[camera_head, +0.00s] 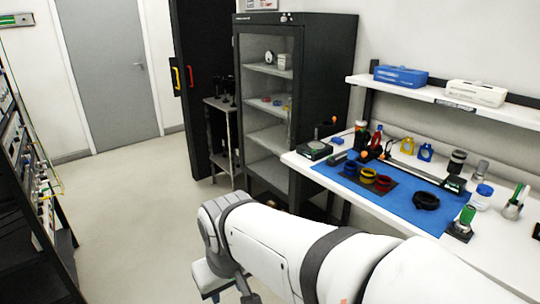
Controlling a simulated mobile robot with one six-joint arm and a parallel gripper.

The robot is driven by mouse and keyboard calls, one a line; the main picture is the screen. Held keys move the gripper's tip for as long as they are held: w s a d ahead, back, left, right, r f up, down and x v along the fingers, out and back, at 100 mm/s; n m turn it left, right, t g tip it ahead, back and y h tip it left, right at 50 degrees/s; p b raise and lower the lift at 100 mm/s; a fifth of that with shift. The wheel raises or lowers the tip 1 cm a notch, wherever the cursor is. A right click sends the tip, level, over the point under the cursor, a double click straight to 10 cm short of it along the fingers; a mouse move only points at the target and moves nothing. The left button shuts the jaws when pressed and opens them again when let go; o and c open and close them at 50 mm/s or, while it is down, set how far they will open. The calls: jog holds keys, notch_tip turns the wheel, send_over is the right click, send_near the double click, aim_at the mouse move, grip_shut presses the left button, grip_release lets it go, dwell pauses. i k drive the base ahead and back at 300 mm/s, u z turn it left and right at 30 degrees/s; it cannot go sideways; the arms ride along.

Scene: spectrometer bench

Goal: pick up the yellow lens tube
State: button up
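My white arm crosses the lower part of the view, in front of the bench and apart from the tubes. My gripper's fingers cannot be made out.
A blue mat (405,212) covers much of the white bench (480,235). A black ring (426,201), a green-topped part (466,218) and a jar (482,197) stand to the right. A shelf (450,100) overhangs the back. A dark cabinet (325,80) stands left; the floor (125,215) is open.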

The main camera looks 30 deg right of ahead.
aim_at(367, 178)
jog(key=u, duration=0.05)
jog(key=i, duration=2.3)
jog(key=z, duration=3.5)
jog(key=i, duration=1)
jog(key=u, duration=0.05)
